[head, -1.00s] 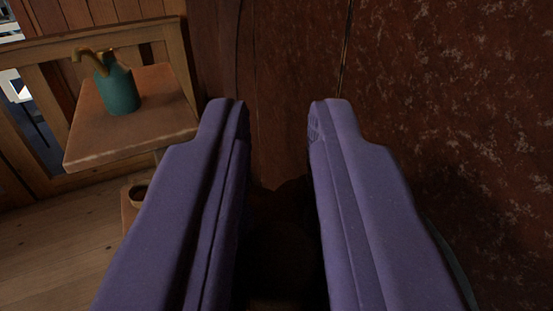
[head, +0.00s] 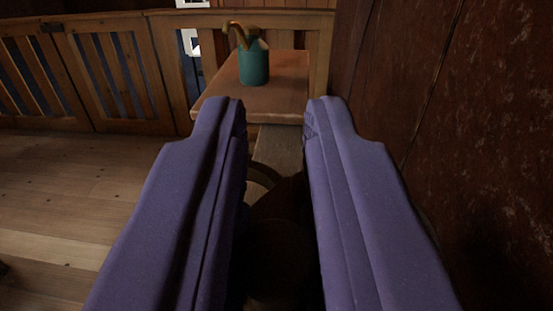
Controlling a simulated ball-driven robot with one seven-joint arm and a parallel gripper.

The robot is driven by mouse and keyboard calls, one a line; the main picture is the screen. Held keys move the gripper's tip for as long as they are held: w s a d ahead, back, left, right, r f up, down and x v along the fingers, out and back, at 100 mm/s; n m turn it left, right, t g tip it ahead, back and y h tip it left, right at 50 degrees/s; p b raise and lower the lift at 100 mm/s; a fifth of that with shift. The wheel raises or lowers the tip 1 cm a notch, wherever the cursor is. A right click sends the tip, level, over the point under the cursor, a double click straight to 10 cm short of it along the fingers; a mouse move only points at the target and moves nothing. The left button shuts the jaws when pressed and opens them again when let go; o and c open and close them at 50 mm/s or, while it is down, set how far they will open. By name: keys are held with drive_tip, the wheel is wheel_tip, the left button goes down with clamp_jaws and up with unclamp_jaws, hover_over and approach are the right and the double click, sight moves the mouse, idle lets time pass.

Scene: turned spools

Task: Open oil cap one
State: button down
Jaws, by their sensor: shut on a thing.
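A teal can (head: 254,66) with a curved brass spout (head: 238,33) stands upright on a small wooden table, beyond my fingertips and a little left of the middle. I cannot make out a separate oil cap. My gripper (head: 275,115) has two purple fingers with a gap between their tips. They are shut on a dark brown, rounded thing (head: 280,240) low between them, in deep shadow. Its shape and kind are hard to tell. The can is apart from my fingers.
The small table (head: 285,75) stands against a wooden railing (head: 120,70). A dark reddish wall (head: 480,130) closes off the right side. The plank floor (head: 80,190) at left is mostly clear.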

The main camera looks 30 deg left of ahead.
drive_tip(key=shift+r, duration=0.15)
drive_tip(key=c, duration=1.1)
unclamp_jaws()
drive_tip(key=shift+w, duration=0.1)
drive_tip(key=shift+r, duration=0.2)
wheel_tip(320, 180, up, 3)
drive_tip(key=shift+r+p, duration=0.2)
drive_tip(key=shift+p, duration=0.85)
drive_tip(key=s+a, duration=0.1)
drive_tip(key=s, duration=0.4)
drive_tip(key=s+a+p, duration=0.1)
drive_tip(key=s+a, duration=0.1)
drive_tip(key=s, duration=0.3)
drive_tip(key=s+a+r+p, duration=0.1)
drive_tip(key=s+a, duration=0.1)
drive_tip(key=s, duration=0.3)
drive_tip(key=shift+s+a, duration=0.1)
drive_tip(key=shift+a, duration=0.1)
